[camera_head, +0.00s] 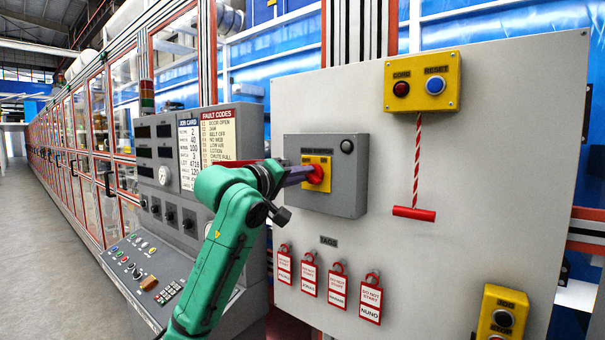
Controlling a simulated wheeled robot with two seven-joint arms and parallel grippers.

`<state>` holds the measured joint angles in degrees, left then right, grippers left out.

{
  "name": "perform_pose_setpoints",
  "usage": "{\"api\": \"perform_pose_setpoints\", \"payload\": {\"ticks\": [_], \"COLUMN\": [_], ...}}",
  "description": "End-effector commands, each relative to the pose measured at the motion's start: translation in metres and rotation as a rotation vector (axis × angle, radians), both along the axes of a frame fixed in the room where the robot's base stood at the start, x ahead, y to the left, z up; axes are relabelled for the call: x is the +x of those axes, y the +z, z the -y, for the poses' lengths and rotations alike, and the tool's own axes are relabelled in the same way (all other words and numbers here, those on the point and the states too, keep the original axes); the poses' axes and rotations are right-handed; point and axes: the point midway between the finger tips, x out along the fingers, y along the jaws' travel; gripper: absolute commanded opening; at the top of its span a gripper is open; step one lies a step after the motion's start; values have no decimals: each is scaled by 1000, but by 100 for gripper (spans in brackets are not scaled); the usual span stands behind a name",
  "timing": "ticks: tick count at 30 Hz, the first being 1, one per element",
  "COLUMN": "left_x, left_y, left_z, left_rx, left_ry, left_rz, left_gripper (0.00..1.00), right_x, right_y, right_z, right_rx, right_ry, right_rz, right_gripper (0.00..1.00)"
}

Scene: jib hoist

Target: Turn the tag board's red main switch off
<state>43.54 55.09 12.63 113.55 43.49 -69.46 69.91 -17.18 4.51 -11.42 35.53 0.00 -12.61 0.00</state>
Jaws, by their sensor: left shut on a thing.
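The tag board (480,150) is a large pale grey panel filling the right half of the head view. The red main switch (319,174) sits on a yellow plate on a grey box (347,195) at the board's upper left. My left gripper (304,174), on a green arm from below, is at the switch and shut on its red handle. The fingers hide part of the handle, so I cannot tell its exact angle. My right gripper is not in view.
A yellow cord and reset box (422,82) is above right, with a red pull handle (413,214) hanging below. Several red-and-white tags (338,285) hang under the switch box. A grey control console (160,265) stands at left. A yellow jog box (502,314) is lower right.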

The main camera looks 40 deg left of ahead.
Motion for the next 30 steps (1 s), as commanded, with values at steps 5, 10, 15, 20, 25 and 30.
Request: {"api": "perform_pose_setpoints", "payload": {"ticks": [5,10,15,20,25,30], "left_x": [-1,-1,-1,-1,-1,-1], "left_y": [2,1,0,-1,-1,-2], "left_z": [-1,-1,-2,-1,-2,-2], "left_rx": [-165,-319,-451,-542,-604,-632], "left_ry": [0,0,0,1,2,3], "left_rz": [24,41,56,65,72,75], "left_gripper": [0,0,0,0,0,0], "right_x": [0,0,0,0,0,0], "right_y": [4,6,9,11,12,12], "right_z": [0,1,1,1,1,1], "right_rx": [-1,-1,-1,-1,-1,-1], "right_ry": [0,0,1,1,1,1], "right_rz": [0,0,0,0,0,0], "right_gripper": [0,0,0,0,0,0]}}
